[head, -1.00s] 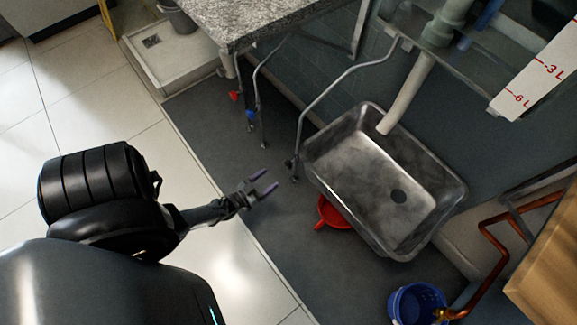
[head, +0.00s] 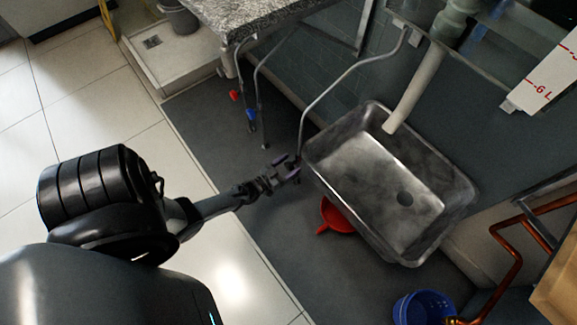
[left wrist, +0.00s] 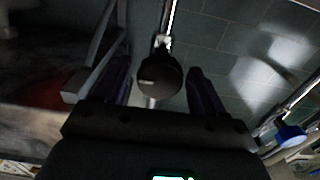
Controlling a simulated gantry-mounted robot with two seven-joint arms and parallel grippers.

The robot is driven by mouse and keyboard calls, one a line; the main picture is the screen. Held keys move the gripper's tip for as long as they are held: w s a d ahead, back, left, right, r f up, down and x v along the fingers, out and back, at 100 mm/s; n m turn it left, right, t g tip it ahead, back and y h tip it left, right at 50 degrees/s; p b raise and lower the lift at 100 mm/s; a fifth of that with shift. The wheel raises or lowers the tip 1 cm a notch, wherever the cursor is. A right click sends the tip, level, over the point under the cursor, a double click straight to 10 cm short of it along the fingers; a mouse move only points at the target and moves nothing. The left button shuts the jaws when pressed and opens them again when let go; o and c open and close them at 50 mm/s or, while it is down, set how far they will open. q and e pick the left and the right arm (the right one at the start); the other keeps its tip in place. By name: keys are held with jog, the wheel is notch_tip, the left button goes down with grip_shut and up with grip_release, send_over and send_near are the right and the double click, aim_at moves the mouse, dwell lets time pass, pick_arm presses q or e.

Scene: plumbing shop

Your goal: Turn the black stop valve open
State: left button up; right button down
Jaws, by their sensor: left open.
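The black stop valve (left wrist: 160,74) shows in the left wrist view as a round black knob on a thin metal pipe. It appears between my left gripper's two purple-tipped fingers, with a gap visible on either side. In the head view my left gripper (head: 287,167) is open at the lower end of the bent grey pipe (head: 335,80), by the sink's left corner. There the gripper largely hides the valve. I cannot tell how far the fingertips reach along the knob. My right gripper is not in view.
The metal sink (head: 390,185) lies close to the right of the gripper, with a red funnel (head: 337,216) below it. A red valve handle (head: 234,95) and a blue valve handle (head: 250,115) sit under the stone counter (head: 262,15). A blue bucket (head: 424,308) stands lower right.

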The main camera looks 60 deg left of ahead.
pick_arm(q)
jog(key=shift+w+d, duration=0.1)
jog(key=c, duration=1)
